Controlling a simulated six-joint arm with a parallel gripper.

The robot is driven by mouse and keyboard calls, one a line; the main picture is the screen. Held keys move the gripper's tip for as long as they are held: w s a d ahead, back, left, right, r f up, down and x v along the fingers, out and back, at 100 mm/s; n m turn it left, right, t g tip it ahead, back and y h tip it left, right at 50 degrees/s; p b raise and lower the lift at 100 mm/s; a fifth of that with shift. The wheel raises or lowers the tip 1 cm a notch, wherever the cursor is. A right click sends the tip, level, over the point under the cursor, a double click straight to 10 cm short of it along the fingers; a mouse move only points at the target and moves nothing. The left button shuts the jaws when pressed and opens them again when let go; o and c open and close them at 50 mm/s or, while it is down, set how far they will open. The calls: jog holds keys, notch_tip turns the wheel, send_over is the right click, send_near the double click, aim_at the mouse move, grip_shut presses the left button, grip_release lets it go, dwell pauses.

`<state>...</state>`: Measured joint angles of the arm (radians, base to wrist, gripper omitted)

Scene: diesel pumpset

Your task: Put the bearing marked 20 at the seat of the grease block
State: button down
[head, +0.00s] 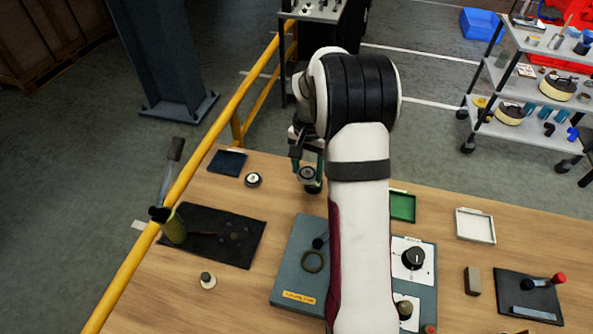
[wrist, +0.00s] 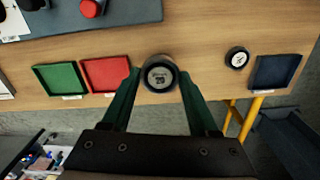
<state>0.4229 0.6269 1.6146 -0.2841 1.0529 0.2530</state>
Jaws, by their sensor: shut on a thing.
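The bearing marked 20 (wrist: 160,76) is a dark round ring with a pale face, held between the two green fingers of my gripper (wrist: 160,88). In the head view the bearing (head: 309,176) is at my gripper (head: 308,168), above the far part of the wooden bench. A grey-blue panel (head: 289,272) with a yellow label lies nearer, partly hidden by my arm. A dark ring (head: 313,261) is on it; I cannot read the label or tell whether this is the grease block's seat. Another round part (head: 253,180), pale-faced with a dark rim, lies left of my gripper; it also shows in the wrist view (wrist: 237,58).
A dark blue tray (head: 228,162), a green tray (head: 402,206) and a white tray (head: 475,238) lie on the bench; a red tray (wrist: 105,74) shows in the wrist view. A black mat (head: 250,247) bears an oil can (head: 174,228). A yellow rail (head: 207,148) runs along the left.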

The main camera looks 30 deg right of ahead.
jog(key=a, duration=1.3)
send_over(234, 236)
jog(key=f, duration=0.2)
jog(key=shift+r, duration=0.25)
jog(key=shift+f, duration=3.65)
jog(key=shift+f, duration=0.35)
jog(key=shift+c, duration=0.3)
grip_release()
